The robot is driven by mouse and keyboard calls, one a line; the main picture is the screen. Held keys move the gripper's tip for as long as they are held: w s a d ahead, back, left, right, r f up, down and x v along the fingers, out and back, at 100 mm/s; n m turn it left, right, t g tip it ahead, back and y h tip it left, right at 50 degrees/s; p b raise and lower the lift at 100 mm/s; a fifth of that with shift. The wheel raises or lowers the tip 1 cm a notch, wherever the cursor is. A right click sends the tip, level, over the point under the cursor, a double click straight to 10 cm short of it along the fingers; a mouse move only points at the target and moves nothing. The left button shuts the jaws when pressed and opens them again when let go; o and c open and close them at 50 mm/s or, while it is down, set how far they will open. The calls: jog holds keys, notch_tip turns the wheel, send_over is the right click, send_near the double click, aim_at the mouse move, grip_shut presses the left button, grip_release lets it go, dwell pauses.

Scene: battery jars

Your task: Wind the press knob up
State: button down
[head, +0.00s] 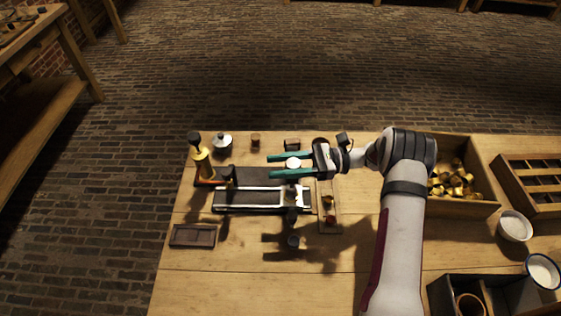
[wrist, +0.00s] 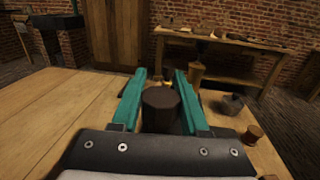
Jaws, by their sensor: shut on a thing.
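My gripper (head: 270,166) reaches in level from the right, its two teal fingers pointing left. It is shut on the press knob (head: 293,163), a round, pale-looking top between the fingers. In the wrist view, my gripper (wrist: 160,73) has a dark brown upright cylinder, the knob (wrist: 161,108), between its fingers near their base. The fingertips extend past it. The press (head: 232,201), with a dark base and bright rails, is on the bench below and in front. The screw under the knob is hidden.
A brass post with a black top (head: 199,155) stands at the left, near a lidded pot (head: 222,143). A dark tray (head: 192,235) lies at front left. A wooden crate of brass pieces (head: 465,205) and a white bowl (head: 514,226) stand right.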

jog(key=shift+s+d+n+g+h, duration=0.1)
jog(key=shift+n+g+h, duration=0.15)
jog(key=shift+n+g, duration=0.45)
jog(key=shift+s+n+g+h, duration=0.2)
jog(key=shift+n+g, duration=0.25)
jog(key=shift+g, duration=0.45)
jog(key=shift+s+d+n+g+h, duration=0.1)
jog(key=shift+n+g+h, duration=0.15)
jog(key=shift+n+g, duration=0.45)
jog(key=shift+g, duration=0.3)
jog(key=shift+c, duration=2.1)
grip_release()
